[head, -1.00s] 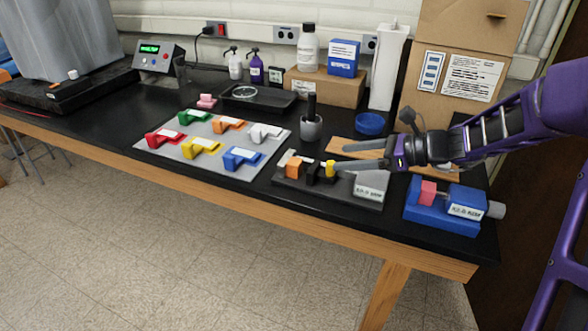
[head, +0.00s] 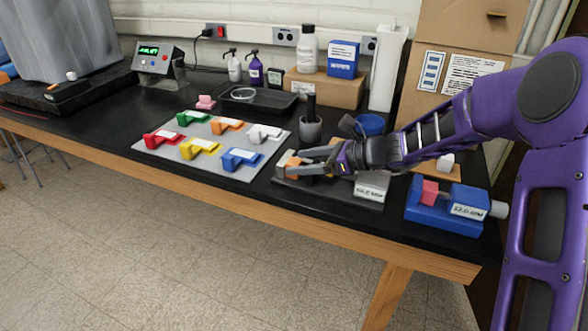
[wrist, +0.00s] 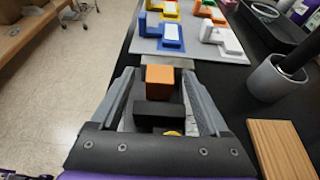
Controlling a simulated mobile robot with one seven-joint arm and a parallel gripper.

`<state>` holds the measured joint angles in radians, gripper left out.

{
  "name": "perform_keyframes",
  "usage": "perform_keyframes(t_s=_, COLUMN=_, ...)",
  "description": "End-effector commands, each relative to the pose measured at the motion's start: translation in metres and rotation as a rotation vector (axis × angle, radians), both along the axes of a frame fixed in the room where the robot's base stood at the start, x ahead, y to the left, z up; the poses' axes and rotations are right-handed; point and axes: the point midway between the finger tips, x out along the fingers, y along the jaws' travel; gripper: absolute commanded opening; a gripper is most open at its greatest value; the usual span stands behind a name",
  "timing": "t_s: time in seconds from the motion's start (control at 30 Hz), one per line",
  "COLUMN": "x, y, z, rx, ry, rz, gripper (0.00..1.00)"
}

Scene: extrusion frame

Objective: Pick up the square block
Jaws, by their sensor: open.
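The square block (wrist: 159,76) is an orange cube on a dark stand (head: 322,190) near the front of the black table. In the head view, my gripper partly covers the block (head: 291,168). My gripper (wrist: 157,80) is open, with one finger on each side of the block. In the wrist view, a gap shows between the block and each finger. A black block (wrist: 158,117) stands nearer my palm, also between the fingers. Part of a yellow piece (wrist: 172,133) shows behind it, mostly hidden by my gripper.
A grey board (head: 222,168) with several coloured stepped pieces lies to the left. A grey mortar (head: 311,128) with a dark pestle stands behind the stand. A blue vise (head: 440,207) with a red piece is at the right. A wooden board (wrist: 283,150) lies beside my gripper.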

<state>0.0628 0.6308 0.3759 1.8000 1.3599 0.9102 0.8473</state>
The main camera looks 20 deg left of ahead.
Motion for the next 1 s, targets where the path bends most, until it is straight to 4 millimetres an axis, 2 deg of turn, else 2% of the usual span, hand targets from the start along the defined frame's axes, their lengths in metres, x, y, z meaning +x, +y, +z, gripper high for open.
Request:
perform_keyframes(t_s=0.1, x=0.0, y=0.0, z=0.001, rx=0.0, ry=0.0, rz=0.0, gripper=0.79)
perform_keyframes(t_s=0.53, x=0.0, y=-0.001, z=0.001, rx=0.0, ry=0.0, rz=0.0, gripper=0.01)
perform_keyframes(t_s=0.87, x=0.0, y=-0.001, z=0.002, rx=0.001, ry=-0.001, rz=0.0, gripper=0.0)
perform_keyframes(t_s=1.0, x=0.0, y=-0.001, z=0.014, rx=0.001, ry=-0.004, rz=0.001, gripper=0.0)
